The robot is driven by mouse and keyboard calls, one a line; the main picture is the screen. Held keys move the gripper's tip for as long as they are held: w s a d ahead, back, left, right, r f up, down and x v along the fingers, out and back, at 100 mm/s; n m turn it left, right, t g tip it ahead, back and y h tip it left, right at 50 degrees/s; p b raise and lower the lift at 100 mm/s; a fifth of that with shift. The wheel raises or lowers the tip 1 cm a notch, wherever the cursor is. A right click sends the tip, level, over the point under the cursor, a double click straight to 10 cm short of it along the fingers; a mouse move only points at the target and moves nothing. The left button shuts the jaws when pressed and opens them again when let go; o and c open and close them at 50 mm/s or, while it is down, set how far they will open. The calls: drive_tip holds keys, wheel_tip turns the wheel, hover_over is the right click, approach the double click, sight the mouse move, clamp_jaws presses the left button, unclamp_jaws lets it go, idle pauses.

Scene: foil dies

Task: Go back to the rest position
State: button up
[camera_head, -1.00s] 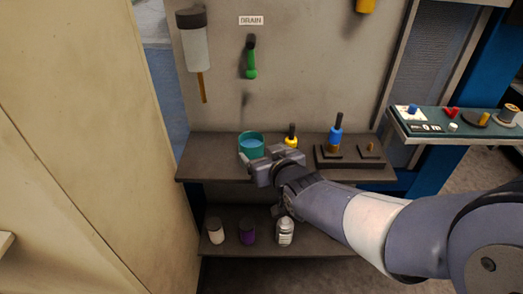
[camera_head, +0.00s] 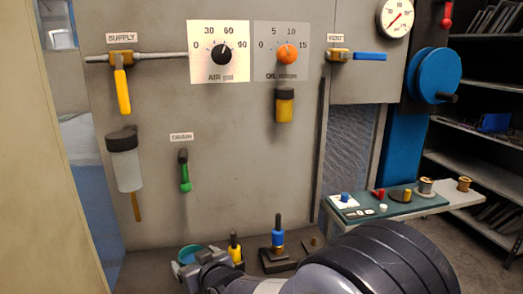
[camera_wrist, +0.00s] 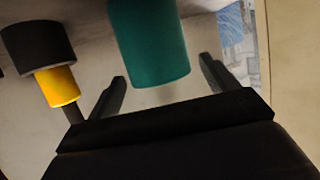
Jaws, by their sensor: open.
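My gripper (camera_head: 181,269) is low in the head view, above the dark shelf and in front of the teal cup (camera_head: 188,250). In the wrist view my gripper (camera_wrist: 162,70) has its two dark fingers wide apart. The teal cup (camera_wrist: 150,45) shows in the gap between them, with clear space on both sides. The cup's depth relative to the fingertips cannot be told. My arm fills the bottom of the head view and hides part of the shelf.
A yellow tool (camera_head: 234,248) with a black handle stands beside the gripper. A blue tool (camera_head: 278,238) stands in a dark block. A side shelf (camera_head: 433,203) carries small parts at right. The wall panel holds a yellow supply handle (camera_head: 123,92) and a green drain handle (camera_head: 185,178).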

sight(188, 254)
drive_tip(key=x, duration=0.4)
drive_tip(key=shift+f, duration=0.1)
drive_tip(key=shift+w+a+f, duration=0.15)
drive_tip(key=shift+f, duration=0.15)
drive_tip(key=shift+r, duration=0.3)
drive_tip(key=shift+f, duration=0.1)
